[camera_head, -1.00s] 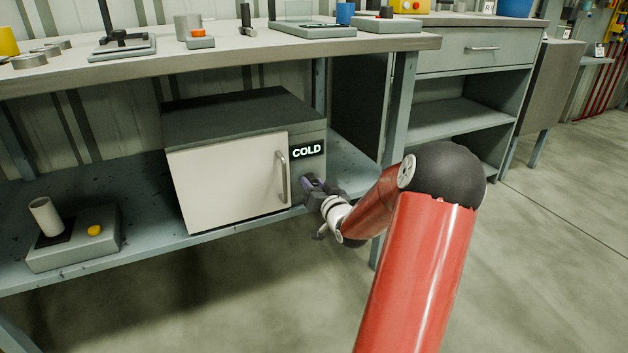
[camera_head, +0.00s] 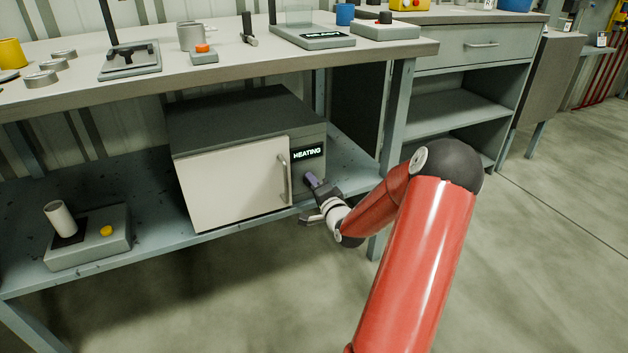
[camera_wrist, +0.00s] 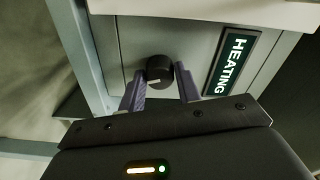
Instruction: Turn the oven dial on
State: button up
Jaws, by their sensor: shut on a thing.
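The oven (camera_head: 232,185) sits on the lower shelf of the bench, with its white door closed. Its display (camera_head: 307,152) reads HEATING, which also shows in the wrist view (camera_wrist: 231,62). The round black dial (camera_wrist: 159,72) is on the grey front panel; a pale mark shows at its edge. My gripper (camera_head: 311,181) is at the panel below the display, right of the door handle (camera_head: 284,180). In the wrist view its two purple fingers (camera_wrist: 160,77) lie on either side of the dial and are shut on it. In the head view my gripper hides the dial.
A grey box with a yellow button (camera_head: 90,240) and a white cylinder is at the left of the shelf. Several instruments stand on the bench top (camera_head: 240,65). The floor in front is clear.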

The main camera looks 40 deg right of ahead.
jog(key=shift+m+p, duration=0.75)
jog(key=shift+m, duration=0.85)
jog(key=o, duration=1)
jog(key=v, duration=0.7)
jog(key=shift+s+a, duration=0.15)
jog(key=shift+s, duration=0.25)
